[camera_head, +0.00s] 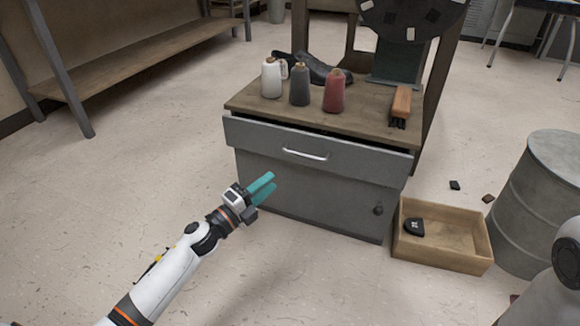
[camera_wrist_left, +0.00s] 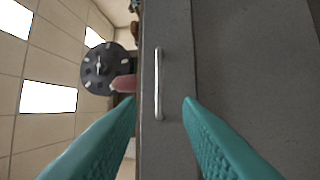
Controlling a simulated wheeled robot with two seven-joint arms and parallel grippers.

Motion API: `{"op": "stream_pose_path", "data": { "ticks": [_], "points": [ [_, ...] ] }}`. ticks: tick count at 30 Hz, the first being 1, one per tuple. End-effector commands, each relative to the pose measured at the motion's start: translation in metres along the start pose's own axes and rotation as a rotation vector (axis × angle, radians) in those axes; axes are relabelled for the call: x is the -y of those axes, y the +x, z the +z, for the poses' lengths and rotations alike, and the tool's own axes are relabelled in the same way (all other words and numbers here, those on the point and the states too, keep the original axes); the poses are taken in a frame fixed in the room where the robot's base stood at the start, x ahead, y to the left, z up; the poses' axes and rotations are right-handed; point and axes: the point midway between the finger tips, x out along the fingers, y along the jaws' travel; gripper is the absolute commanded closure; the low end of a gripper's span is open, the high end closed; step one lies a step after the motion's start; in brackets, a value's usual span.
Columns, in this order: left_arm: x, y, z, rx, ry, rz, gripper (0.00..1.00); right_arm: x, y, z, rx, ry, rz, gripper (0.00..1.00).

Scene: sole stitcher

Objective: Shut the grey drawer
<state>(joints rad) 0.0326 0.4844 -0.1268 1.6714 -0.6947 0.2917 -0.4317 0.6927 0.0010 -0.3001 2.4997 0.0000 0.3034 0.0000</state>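The grey drawer (camera_head: 320,151) is the top front of a grey cabinet and stands out a little, with a dark gap under the wooden top. Its silver bar handle (camera_head: 305,155) is at the middle of its front. My left gripper (camera_head: 272,182) is in front of the cabinet, below and left of the handle in the head view, with its teal fingers apart and empty. In the left wrist view the handle (camera_wrist_left: 158,83) lies ahead between the two fingers, apart from them, on the drawer front (camera_wrist_left: 177,60). My right gripper is not in view.
On the cabinet top stand a white bottle (camera_head: 272,78), a dark bottle (camera_head: 300,88), a red bottle (camera_head: 334,93), a black shoe (camera_head: 325,72) and a brush (camera_head: 401,103). A wooden box (camera_head: 455,212) and a grey drum (camera_head: 545,205) stand to the right.

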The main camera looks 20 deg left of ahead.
Motion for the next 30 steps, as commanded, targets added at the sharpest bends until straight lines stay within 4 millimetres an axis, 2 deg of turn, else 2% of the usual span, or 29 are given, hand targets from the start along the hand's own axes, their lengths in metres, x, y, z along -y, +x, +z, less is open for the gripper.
{"op": "stream_pose_path", "data": {
  "ticks": [5,12,18,24,30],
  "points": [
    [0.000,0.021,0.000,0.001,0.003,0.005,0.68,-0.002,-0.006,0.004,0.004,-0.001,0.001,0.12],
    [0.001,0.071,-0.001,0.001,0.004,0.004,0.68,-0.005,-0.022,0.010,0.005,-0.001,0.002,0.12],
    [0.000,0.103,0.000,0.001,0.001,0.003,0.68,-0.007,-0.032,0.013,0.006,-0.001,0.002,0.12],
    [-0.001,0.117,0.000,0.000,0.001,0.002,0.68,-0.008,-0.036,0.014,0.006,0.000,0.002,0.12],
    [-0.001,0.119,0.000,0.001,0.000,0.000,0.68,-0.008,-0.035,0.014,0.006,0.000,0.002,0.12]
  ]
}}
